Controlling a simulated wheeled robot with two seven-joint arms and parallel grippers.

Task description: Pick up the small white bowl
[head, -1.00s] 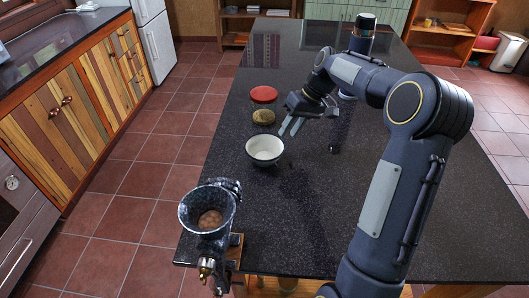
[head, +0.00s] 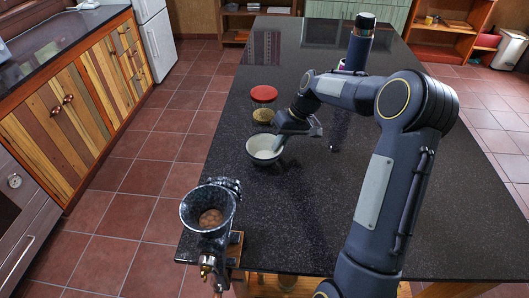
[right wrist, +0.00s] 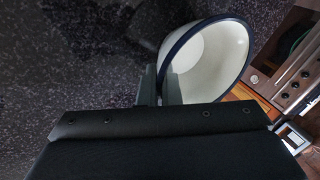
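The small white bowl (head: 262,147) stands upright on the dark speckled countertop, near its left edge. Its dark-rimmed white inside also shows in the right wrist view (right wrist: 212,62). In the right wrist view my gripper's fingers (right wrist: 160,88) are on either side of the bowl's rim, one inside and one outside. A narrow gap shows between them; whether they press on the rim cannot be told. My left gripper is not in view.
A red-lidded jar (head: 264,112) stands just behind the bowl. A grinder (head: 209,212) with a dark hopper is clamped at the counter's front left corner. A dark bottle (head: 361,42) stands farther back. The countertop's (head: 460,220) right side is clear.

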